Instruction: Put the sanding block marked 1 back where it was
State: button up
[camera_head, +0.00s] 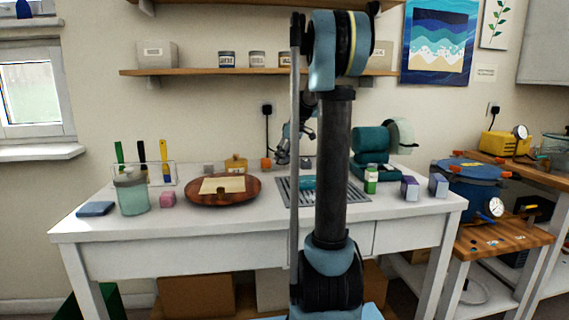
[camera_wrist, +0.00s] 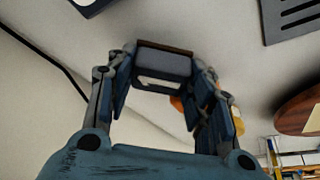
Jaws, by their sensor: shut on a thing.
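My gripper (camera_wrist: 163,78) is shut on a grey-blue block (camera_wrist: 163,62) with a brown edge and a pale patch in the wrist view. The block sits between the two fingertips; I cannot read a number on it. In the head view my gripper (camera_head: 283,154) is above the back of the white table, partly behind my arm, and the held block is not clear there. A small grey block (camera_head: 208,169) and an orange block (camera_head: 265,163) stand at the back of the table. An orange thing (camera_wrist: 180,104) shows behind a finger in the wrist view.
A round wooden board (camera_head: 195,197) with a pale sheet and a slotted grey tray (camera_head: 345,195) lie on the white table (camera_head: 260,222). A jar (camera_head: 131,194), a pink block (camera_head: 168,200), a purple block (camera_head: 409,187) and a lavender block (camera_head: 438,185) stand around them.

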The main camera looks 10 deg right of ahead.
notch_tip(320, 180, down, 2)
jog(key=shift+f, duration=0.2)
jog(key=o, duration=1.1)
jog(key=shift+o, duration=0.2)
jog(key=shift+r, duration=0.1)
jog(key=v, duration=1.2)
jog(key=shift+s, duration=0.15)
